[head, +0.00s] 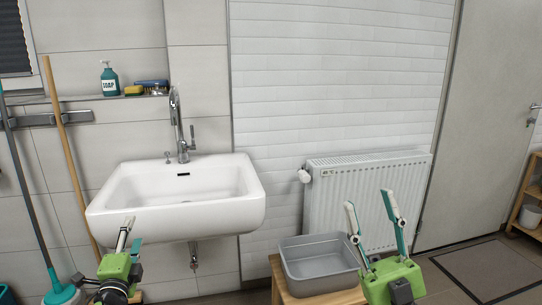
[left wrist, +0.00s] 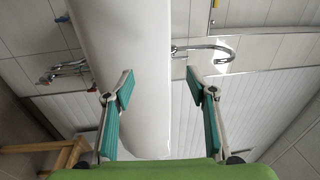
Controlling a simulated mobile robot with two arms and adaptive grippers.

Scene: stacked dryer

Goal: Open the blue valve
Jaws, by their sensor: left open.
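A small bluish fitting (left wrist: 62,18), which looks like the blue valve, shows near the top left in the left wrist view, on the wall below the sink. It is too small to tell its handle position. In the head view the valve is not visible; the sink basin (head: 175,222) hides that wall area. My left gripper (head: 134,230) is open and empty in front of the basin's lower left side. In the left wrist view its fingers (left wrist: 160,72) are spread before the white basin, apart from the valve. My right gripper (head: 368,198) is open and empty before the radiator.
A drain pipe (head: 193,254) hangs under the sink; a red-marked fitting (left wrist: 45,80) shows near it in the wrist view. A grey tub (head: 318,276) sits on a wooden stand at front right. A wooden pole (head: 65,150) leans at left. The radiator (head: 330,205) stands right.

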